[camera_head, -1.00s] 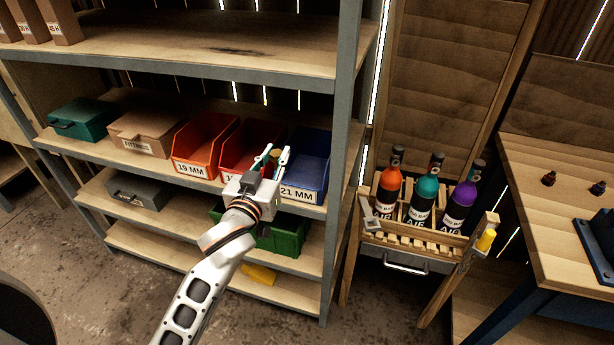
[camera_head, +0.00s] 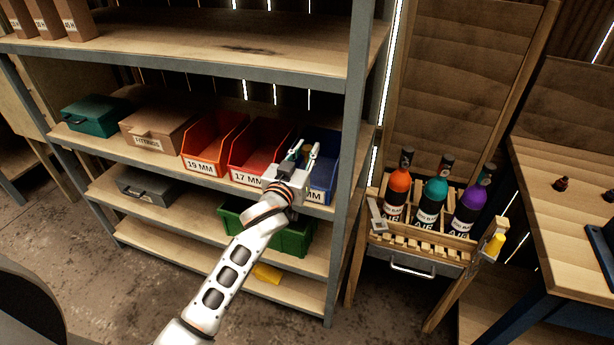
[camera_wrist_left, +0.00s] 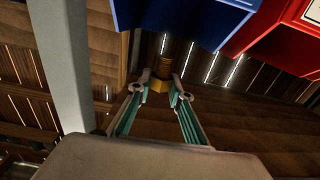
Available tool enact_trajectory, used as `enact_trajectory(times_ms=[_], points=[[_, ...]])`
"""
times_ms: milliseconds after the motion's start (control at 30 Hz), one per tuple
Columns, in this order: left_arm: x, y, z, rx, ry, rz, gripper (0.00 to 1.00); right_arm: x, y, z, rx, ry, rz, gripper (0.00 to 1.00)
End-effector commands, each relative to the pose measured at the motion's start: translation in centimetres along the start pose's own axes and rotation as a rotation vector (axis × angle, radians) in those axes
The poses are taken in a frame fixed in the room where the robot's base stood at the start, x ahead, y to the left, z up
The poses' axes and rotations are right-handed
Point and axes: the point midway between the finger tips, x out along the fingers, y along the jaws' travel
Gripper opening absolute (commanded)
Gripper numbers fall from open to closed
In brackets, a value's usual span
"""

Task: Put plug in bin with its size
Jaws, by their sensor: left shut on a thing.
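My left gripper (camera_head: 305,153) is in front of the shelf, at the boundary of the red 17 MM bin (camera_head: 246,178) and the blue bin (camera_head: 322,180). It is shut on a small brass-coloured plug, which shows between the fingertips in the left wrist view (camera_wrist_left: 160,82). The plug's size cannot be read. The blue bin's label is partly hidden by my gripper, with only "MM" legible now. An orange-red 19 MM bin (camera_head: 204,168) stands left of the 17 MM bin. My right gripper is not in view.
A green bin (camera_head: 296,240) sits on the shelf below. A cardboard fittings box (camera_head: 155,140) and teal case (camera_head: 90,117) stand at left. A grey shelf post (camera_head: 345,200) rises just right of the blue bin. A bottle rack (camera_head: 420,240) and workbench (camera_head: 560,230) are farther right.

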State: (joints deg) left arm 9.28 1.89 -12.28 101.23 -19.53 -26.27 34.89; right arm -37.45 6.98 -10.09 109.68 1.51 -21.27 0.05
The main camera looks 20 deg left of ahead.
Motion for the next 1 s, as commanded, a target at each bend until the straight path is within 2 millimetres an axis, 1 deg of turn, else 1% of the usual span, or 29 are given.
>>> enact_trajectory(times_ms=[33,100,200,367,500,600,700,833,1000], points=[[0.0,0.0,1.4,-0.001,-0.003,-0.001,0.0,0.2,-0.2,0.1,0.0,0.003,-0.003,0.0],[0.0,0.1,2.7,-0.001,-0.002,0.0,0.0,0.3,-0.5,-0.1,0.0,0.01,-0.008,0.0],[0.0,0.0,3.8,-0.002,0.001,-0.001,0.0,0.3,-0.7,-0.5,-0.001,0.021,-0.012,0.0],[0.0,0.0,4.8,-0.001,0.001,-0.001,0.0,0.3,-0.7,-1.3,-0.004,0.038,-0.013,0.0],[0.0,0.0,7.0,-0.002,-0.002,-0.001,0.0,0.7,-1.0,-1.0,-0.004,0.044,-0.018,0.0],[0.0,0.0,8.2,-0.001,-0.001,-0.001,0.0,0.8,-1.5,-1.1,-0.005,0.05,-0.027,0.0],[0.0,0.0,8.6,-0.002,0.0,0.0,0.0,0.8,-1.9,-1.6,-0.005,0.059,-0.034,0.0],[0.0,0.0,8.5,-0.001,0.002,0.0,0.0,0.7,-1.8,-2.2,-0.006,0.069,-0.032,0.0],[0.0,0.0,8.7,-0.001,0.001,0.0,0.0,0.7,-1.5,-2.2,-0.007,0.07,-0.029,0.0]])
